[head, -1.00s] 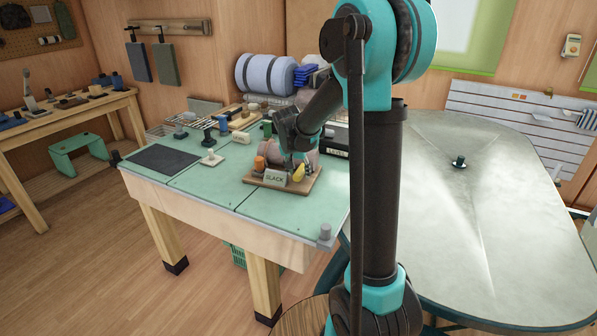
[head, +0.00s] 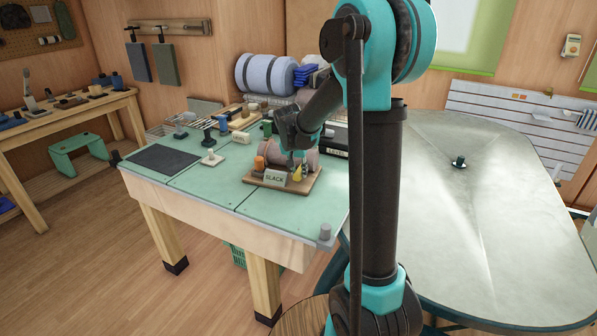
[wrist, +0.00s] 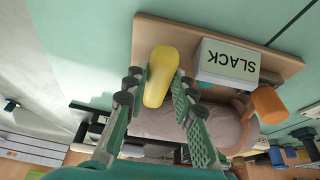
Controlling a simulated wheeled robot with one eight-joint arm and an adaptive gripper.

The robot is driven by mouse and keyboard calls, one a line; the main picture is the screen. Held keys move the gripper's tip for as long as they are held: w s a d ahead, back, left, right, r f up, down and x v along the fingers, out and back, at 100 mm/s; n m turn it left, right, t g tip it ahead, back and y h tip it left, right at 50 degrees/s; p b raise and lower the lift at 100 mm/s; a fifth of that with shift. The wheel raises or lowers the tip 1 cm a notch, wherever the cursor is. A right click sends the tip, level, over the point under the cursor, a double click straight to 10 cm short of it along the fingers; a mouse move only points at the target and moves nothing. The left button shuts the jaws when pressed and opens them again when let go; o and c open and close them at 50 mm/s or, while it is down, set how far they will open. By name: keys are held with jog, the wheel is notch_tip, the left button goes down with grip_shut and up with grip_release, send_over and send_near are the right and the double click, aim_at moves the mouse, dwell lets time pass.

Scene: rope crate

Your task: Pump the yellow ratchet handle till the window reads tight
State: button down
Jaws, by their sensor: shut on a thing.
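The yellow ratchet handle (wrist: 159,68) stands on a wooden board (wrist: 150,28) between my gripper's fingers in the wrist view. My gripper (wrist: 157,82) is shut on it, one finger on each side. In the head view the yellow handle (head: 298,173) shows partly below my gripper (head: 293,156). The window (wrist: 229,64) beside the handle reads SLACK, upside down in the wrist view. The same window (head: 274,178) reads SLACK in the head view. A greyish-pink drum (wrist: 165,124) lies behind the handle, partly hidden by my fingers.
An orange cylinder (wrist: 268,104) stands close by on the board. The green bench (head: 262,220) also holds a dark mat (head: 163,159) and a white post on a base (head: 211,157). Bare bench top lies in front of the board.

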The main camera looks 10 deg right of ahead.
jog(key=g, duration=0.1)
jog(key=w+d+r+g+y, duration=0.1)
jog(key=w+r+g+y, duration=0.1)
jog(key=g, duration=0.1)
jog(key=shift+w+d+r, duration=0.15)
jog(key=shift+w+r, duration=0.05)
jog(key=shift+r, duration=0.05)
jog(key=shift+w+d+r+g+y, duration=0.25)
jog(key=shift+w+g+y, duration=0.2)
jog(key=shift+g, duration=0.3)
jog(key=shift+w+d+r+g+y, duration=0.25)
jog(key=shift+w+g+y, duration=0.25)
jog(key=shift+g, duration=0.2)
jog(key=shift+w+d+r+g+y, duration=0.2)
jog(key=shift+w+g+y, duration=0.25)
jog(key=shift+g, duration=0.3)
jog(key=c, duration=1.2)
grip_release()
jog(key=shift+f, duration=0.1)
jog(key=v, duration=1.2)
